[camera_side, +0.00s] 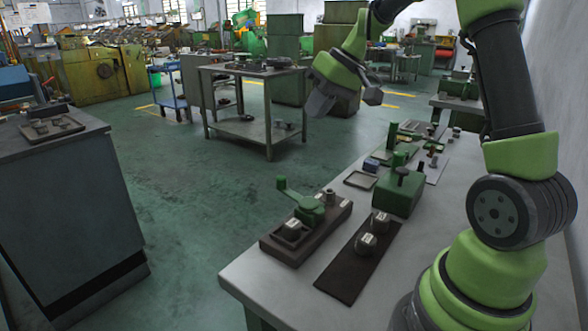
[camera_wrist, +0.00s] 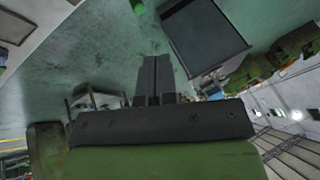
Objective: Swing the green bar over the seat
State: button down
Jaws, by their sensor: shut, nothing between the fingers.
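The green bar (camera_side: 300,197) is part of a clamp on a dark base (camera_side: 275,250) on the near end of the table. It reaches out to the left from its green pivot block (camera_side: 310,211) and has an upright knob at its free end. The seat (camera_side: 284,239) is a square recess at the base's near-left end, with a grey labelled block (camera_side: 291,229) in it. The bar's end is beside and behind the seat, not over it. My gripper (camera_side: 316,104) is high above and beyond the table, far from the bar; the wrist view shows its fingers (camera_wrist: 152,62) together and empty.
A dark mat (camera_side: 345,275) with two grey labelled blocks (camera_side: 372,232) lies right of the clamp base. A green box with a knob (camera_side: 398,192) stands behind it, with trays and small parts farther back. The table's front left corner (camera_side: 235,280) is clear.

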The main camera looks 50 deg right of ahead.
jog(key=w+d+f, duration=0.1)
jog(key=d+f, duration=0.6)
jog(key=d, duration=0.2)
jog(key=shift+f+t+y, duration=0.3)
jog(key=shift+f, duration=0.1)
jog(key=shift+w, duration=0.1)
jog(key=w+a+f, duration=0.6)
jog(key=f, duration=0.3)
jog(key=shift+a, duration=0.4)
jog(key=shift+n, duration=0.3)
